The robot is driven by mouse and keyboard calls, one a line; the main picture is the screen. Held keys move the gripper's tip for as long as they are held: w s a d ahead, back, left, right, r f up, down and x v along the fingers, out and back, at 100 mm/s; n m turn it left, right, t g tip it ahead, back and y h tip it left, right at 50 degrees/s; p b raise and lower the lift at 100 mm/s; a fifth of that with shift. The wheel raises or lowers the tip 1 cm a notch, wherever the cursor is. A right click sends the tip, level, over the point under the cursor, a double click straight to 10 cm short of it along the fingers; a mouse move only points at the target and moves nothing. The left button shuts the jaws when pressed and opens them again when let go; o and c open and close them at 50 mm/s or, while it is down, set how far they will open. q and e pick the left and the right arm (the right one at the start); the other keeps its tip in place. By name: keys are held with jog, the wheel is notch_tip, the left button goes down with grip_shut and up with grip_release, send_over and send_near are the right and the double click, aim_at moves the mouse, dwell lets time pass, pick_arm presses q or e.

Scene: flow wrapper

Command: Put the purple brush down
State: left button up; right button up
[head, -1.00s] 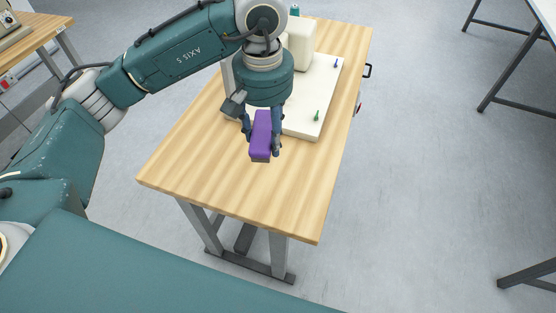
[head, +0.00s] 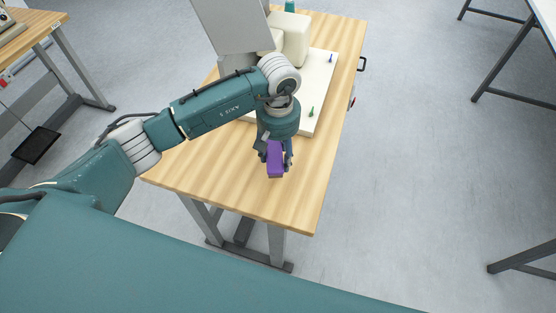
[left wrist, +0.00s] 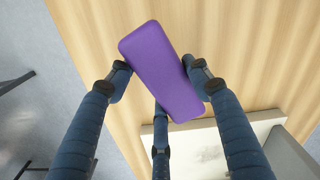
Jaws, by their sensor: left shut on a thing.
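The purple brush (head: 274,158) is a small block with a purple top, held over the front part of the wooden table (head: 230,185). My left gripper (head: 276,156) points down and is shut on it. In the left wrist view the brush (left wrist: 160,70) sits tilted between the blue fingers (left wrist: 160,82), with wood behind it. I cannot tell whether its underside touches the table top. My right gripper is not in view.
A cream machine (head: 291,40) on a white base plate (head: 322,85) with small green and blue knobs stands behind the gripper. A grey panel (head: 230,25) rises at its left. The table's front is clear.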

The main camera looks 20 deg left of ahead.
pick_arm(q)
notch_tip(320, 180, down, 4)
jog(key=shift+f+p, duration=0.25)
jog(key=shift+p, duration=0.15)
jog(key=shift+f, duration=0.2)
jog(key=o, duration=1.3)
